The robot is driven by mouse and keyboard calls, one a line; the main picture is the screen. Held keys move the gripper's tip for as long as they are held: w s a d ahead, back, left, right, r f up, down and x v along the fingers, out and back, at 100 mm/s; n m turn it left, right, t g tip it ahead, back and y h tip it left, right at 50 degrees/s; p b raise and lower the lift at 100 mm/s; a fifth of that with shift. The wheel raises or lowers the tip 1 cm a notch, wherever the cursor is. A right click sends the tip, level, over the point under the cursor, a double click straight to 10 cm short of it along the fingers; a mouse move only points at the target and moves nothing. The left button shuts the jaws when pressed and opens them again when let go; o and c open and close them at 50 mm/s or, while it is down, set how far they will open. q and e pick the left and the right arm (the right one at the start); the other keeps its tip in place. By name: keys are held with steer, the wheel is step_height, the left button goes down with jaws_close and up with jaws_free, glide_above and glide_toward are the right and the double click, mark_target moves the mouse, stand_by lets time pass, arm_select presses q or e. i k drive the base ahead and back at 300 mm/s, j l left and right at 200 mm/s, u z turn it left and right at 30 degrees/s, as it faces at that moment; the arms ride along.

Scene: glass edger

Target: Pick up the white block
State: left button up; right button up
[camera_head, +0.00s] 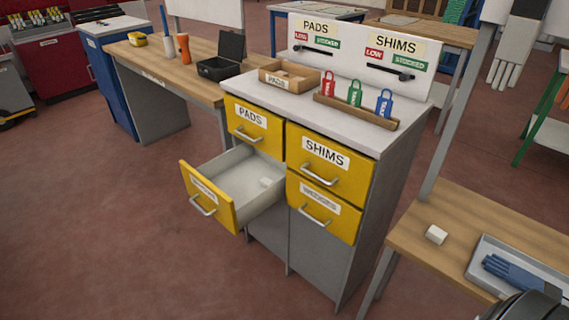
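A small white block (436,234) lies on the wooden bench (412,238) at the lower right, left of a grey tray. Another small white block (265,182) lies inside the open lower left drawer (236,180) of the yellow-fronted cabinet, near its right wall. Neither of my grippers shows in the head view, and nothing is seen touching either block.
The grey tray (478,268) holds blue gloves (520,273). A dark rounded shape covers the bottom right corner. The cabinet's top (290,100) carries a PADS box (288,77) and a wooden rack (355,111) with red, green and blue tags. The other drawers are shut.

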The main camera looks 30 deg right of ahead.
mark_target(435, 234)
steer(key=z, duration=2.05)
